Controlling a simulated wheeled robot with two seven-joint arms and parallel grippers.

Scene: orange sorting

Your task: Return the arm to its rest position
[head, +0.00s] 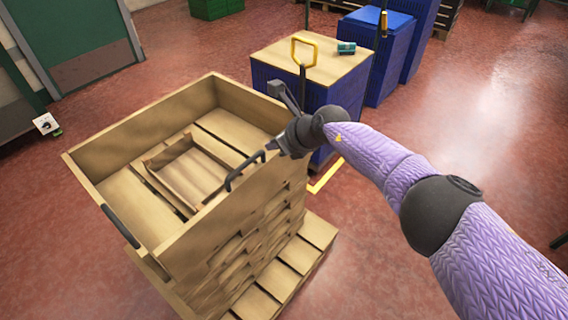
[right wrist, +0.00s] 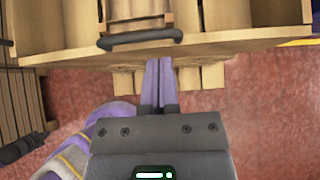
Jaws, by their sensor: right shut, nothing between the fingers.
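My right arm reaches in from the right in the head view, in a purple knit sleeve with dark joints. Its dark gripper (head: 272,146) is over the near right wall of the large wooden crate (head: 225,212), close to a black handle on that wall. In the right wrist view the two fingers (right wrist: 158,82) lie together, shut and empty, pointing at the crate wall (right wrist: 215,50). Whether they touch the wall I cannot tell. My left gripper is not in view.
A small wooden tray (head: 192,176) lies inside the crate, which stands on stacked wood and a pallet (head: 300,262). Behind it is a blue box with a wooden top (head: 310,68) bearing a small green can (head: 346,48). Open red floor (head: 480,130) lies to the right.

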